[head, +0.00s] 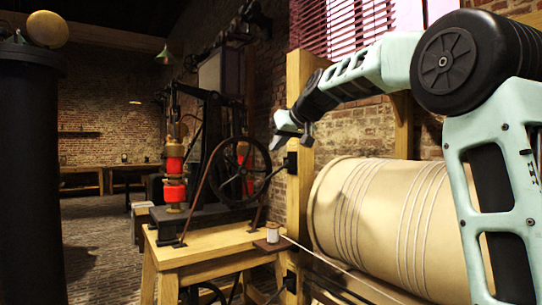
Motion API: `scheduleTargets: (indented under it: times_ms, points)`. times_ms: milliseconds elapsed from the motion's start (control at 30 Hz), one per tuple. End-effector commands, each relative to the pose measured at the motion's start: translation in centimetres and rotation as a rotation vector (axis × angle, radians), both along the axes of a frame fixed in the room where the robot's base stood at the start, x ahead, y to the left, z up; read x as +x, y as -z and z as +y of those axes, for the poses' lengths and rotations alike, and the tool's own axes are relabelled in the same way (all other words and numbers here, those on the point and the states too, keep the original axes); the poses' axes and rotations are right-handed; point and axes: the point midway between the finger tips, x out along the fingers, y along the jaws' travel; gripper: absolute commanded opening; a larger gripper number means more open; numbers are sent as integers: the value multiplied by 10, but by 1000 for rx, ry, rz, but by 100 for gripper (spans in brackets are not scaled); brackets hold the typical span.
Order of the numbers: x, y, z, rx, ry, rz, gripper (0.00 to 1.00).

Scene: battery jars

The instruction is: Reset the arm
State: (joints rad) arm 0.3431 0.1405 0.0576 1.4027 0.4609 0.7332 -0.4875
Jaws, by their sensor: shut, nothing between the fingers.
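My arm comes in from the right side of the head view and reaches left across the upper middle. My gripper (291,138) is at its end, in front of a wooden post and above the workbench. Its fingers are small in the picture and look closed, with nothing held between them. It is apart from the bench and the machine.
A wooden bench (215,244) carries a black machine with a flywheel (238,172), red parts (174,178) and a white spool (272,232). A large cream drum (375,215) lies below my arm. A wooden post (297,215) stands between them. A dark column (32,180) is left.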

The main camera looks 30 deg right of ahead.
Motion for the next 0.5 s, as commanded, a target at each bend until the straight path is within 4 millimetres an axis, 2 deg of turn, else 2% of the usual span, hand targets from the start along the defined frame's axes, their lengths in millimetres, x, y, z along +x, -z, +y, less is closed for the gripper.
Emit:
scheduleTargets:
  times_ms: [167,500]
  points:
    - [-8,-6,-1,0,1,-1,0]
    - [-9,-7,-1,0,0,-1,0]
